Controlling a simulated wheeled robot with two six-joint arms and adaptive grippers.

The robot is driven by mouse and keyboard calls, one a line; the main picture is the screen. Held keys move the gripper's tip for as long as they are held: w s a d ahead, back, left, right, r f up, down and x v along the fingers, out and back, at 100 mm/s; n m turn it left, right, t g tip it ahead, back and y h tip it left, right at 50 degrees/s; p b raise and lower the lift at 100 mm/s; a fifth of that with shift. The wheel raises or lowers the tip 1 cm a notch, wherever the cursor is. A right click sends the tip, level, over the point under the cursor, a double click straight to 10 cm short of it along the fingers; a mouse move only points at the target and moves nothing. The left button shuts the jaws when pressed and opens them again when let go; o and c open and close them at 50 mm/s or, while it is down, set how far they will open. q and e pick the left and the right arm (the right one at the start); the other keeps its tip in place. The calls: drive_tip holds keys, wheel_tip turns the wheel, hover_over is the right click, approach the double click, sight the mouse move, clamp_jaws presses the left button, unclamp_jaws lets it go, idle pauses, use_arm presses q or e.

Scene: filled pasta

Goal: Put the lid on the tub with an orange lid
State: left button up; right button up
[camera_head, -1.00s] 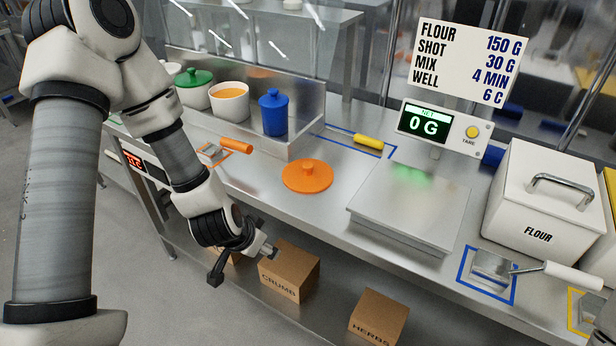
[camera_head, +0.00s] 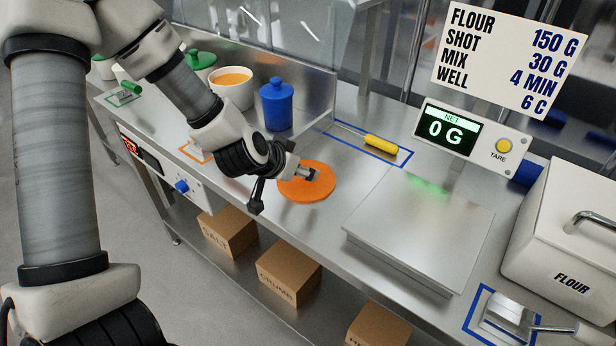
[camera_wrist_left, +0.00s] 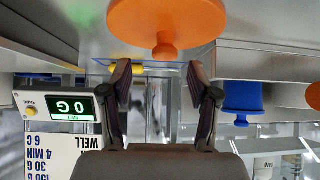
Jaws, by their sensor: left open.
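The orange lid (camera_head: 308,190), a round disc with a knob, lies flat on the steel counter, and it also fills the top of the left wrist view (camera_wrist_left: 170,18). The open white tub with orange contents (camera_head: 232,90) stands at the back left beside the blue lidded tub (camera_head: 277,104). My left gripper (camera_head: 283,190) is open at the lid's left side, partly overlapping it in the head view. In the left wrist view its fingers (camera_wrist_left: 160,85) are apart and empty, with the knob beyond them and not between them. I cannot tell whether it touches the lid. My right gripper is out of view.
A scale (camera_head: 420,229) stands right of the lid, with a flour bin (camera_head: 565,235) further right. A yellow-handled tool (camera_head: 381,143) lies behind the lid. A green-lidded tub (camera_head: 200,62) stands at the back left. Cardboard boxes (camera_head: 289,272) sit below the counter.

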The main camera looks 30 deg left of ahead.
use_arm(q)
drive_tip(key=x, duration=0.5)
drive_tip(key=shift+w+a+f, duration=0.2)
drive_tip(key=shift+w+a, duration=0.15)
drive_tip(key=shift+s+r, duration=0.2)
drive_tip(key=shift+s, duration=0.05)
drive_tip(key=shift+c, duration=0.7)
drive_tip(key=c, duration=0.9)
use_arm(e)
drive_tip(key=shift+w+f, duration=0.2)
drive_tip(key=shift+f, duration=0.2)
